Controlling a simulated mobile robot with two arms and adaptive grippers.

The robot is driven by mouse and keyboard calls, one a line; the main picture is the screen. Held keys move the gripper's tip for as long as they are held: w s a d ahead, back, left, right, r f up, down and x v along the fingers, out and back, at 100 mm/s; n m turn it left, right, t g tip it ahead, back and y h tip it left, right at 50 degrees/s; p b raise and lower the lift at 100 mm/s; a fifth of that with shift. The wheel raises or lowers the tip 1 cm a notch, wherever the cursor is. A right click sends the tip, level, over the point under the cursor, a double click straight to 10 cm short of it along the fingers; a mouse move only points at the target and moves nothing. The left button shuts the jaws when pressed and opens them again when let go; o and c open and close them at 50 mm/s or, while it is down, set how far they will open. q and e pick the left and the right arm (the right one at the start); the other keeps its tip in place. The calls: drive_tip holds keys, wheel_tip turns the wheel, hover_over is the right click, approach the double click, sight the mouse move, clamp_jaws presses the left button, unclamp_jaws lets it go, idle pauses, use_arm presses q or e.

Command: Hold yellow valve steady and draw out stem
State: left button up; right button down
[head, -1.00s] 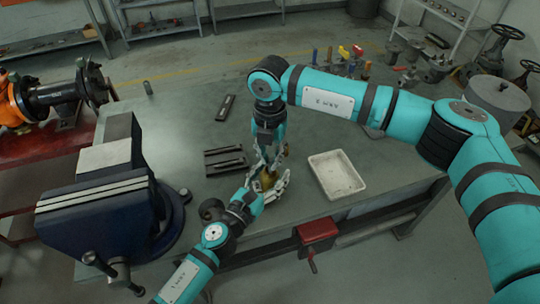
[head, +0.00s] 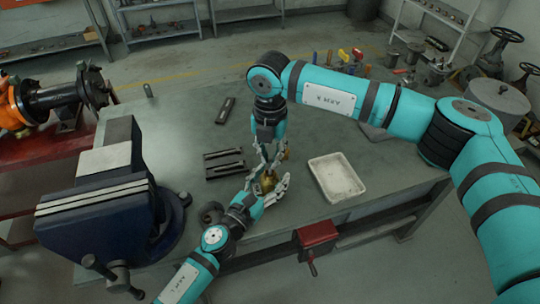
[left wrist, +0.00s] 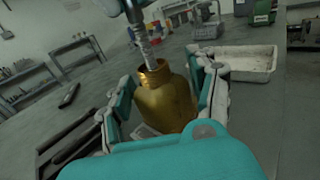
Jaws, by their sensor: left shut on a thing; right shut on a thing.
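The yellow valve (left wrist: 165,102) is a brass-gold body with a round open neck, upright in the left wrist view. My left gripper (left wrist: 165,115) is shut around it, one finger on each side. It also shows in the head view (head: 268,182), partly covered by fingers. The threaded grey stem (left wrist: 143,42) rises at a slant from the neck. Whether its lower tip is still inside the neck or just behind the rim I cannot tell. My right gripper (head: 268,155) points down above the valve, shut on the stem's upper part, which its fingers mostly hide.
A white tray (head: 336,178) lies right of the grippers. A dark slotted holder (head: 224,163) and a small dark plate (head: 225,110) lie left and behind. A large blue vise (head: 100,205) stands at left. A red box (head: 317,236) hangs at the bench's front edge.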

drive_tip(key=shift+r, duration=2.3)
use_arm(q)
drive_tip(key=o, duration=1.5)
drive_tip(key=shift+o, duration=0.2)
drive_tip(key=v, duration=1.2)
drive_tip(key=shift+s, duration=0.1)
use_arm(e)
drive_tip(key=shift+f, duration=0.1)
